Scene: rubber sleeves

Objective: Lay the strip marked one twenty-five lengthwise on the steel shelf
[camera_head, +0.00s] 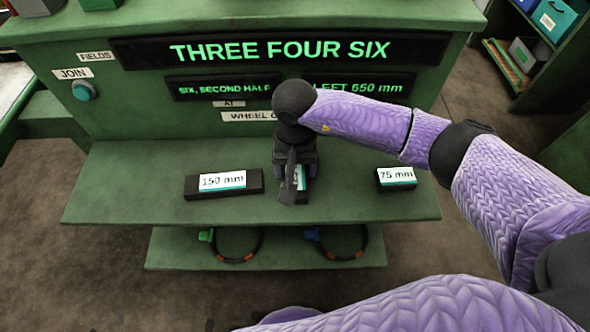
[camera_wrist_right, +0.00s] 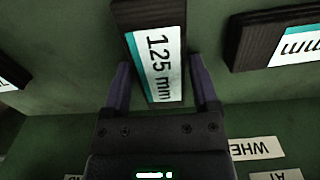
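The strip marked 125 mm is a dark block with a white and teal label; it lies on the green shelf (camera_head: 130,190), mostly hidden by my right gripper in the head view. In the right wrist view the 125 mm strip (camera_wrist_right: 156,60) shows clearly, with its near end between the fingers. My right gripper (camera_wrist_right: 162,85) is open, one finger on each side of the strip, with a visible gap at the right finger. In the head view the right gripper (camera_head: 292,190) points down over the strip. My left gripper is not in view. No surface is clearly bare steel.
The 150 mm strip (camera_head: 224,184) lies left of my right gripper and the 75 mm strip (camera_head: 396,178) lies right of it. A green back panel with lit displays (camera_head: 280,50) stands behind. A lower shelf (camera_head: 180,250) holds two dark rings.

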